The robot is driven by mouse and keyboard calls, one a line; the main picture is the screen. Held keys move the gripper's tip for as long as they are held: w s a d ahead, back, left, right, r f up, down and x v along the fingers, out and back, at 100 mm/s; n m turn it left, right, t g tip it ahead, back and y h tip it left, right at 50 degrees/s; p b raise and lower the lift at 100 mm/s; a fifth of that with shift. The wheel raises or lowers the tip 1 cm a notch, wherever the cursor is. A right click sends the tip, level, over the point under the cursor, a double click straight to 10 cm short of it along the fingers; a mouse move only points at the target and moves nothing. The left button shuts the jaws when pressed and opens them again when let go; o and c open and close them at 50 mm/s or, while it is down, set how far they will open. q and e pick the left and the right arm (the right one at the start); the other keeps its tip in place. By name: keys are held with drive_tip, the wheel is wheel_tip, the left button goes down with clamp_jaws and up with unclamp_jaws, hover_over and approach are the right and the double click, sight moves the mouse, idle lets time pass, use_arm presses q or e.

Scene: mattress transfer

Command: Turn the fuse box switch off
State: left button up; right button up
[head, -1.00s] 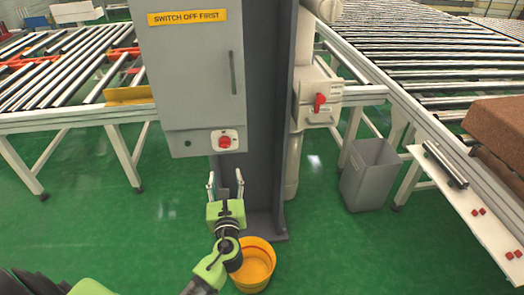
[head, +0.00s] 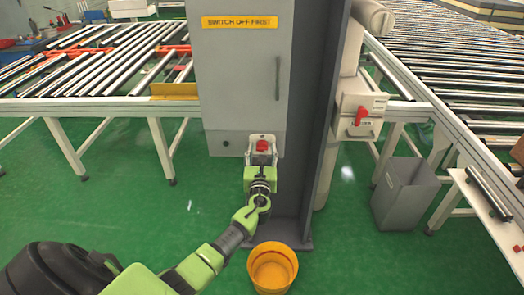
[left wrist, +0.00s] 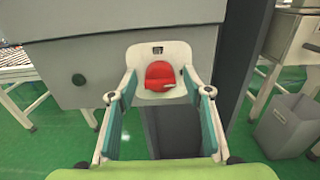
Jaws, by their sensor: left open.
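The grey fuse box (head: 240,75) hangs on the dark column, with a yellow "SWITCH OFF FIRST" label near its top. Its red rotary switch (head: 262,146) sits on a white plate at the lower right of the box. In the left wrist view the red switch (left wrist: 160,75) shows between and beyond my fingers. My left gripper (head: 262,152) is open, with one finger on each side of the switch in the picture; it also shows in the left wrist view (left wrist: 158,100). I cannot tell whether it touches the switch. My right gripper is in neither view.
A second box with a red lever (head: 361,115) is on the column's right side. A yellow bucket (head: 272,268) stands on the green floor below my arm. A grey bin (head: 403,195) stands at right. Roller conveyors (head: 95,62) flank the column.

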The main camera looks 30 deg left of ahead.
use_arm(q)
drive_tip(key=c, duration=1.1)
drive_tip(key=n+b, duration=0.4)
drive_tip(key=n, duration=0.1)
drive_tip(key=shift+a+f, duration=0.1)
drive_tip(key=shift+f, duration=0.1)
drive_tip(key=n+b, duration=0.3)
drive_tip(key=n, duration=0.1)
drive_tip(key=shift+a+n, duration=0.1)
drive_tip(key=shift+n, duration=0.2)
drive_tip(key=n+b, duration=0.3)
drive_tip(key=n, duration=0.2)
drive_tip(key=shift+f, duration=0.1)
drive_tip(key=shift+s+n+b, duration=0.1)
drive_tip(key=shift+n+b, duration=0.85)
drive_tip(key=shift+n, duration=0.75)
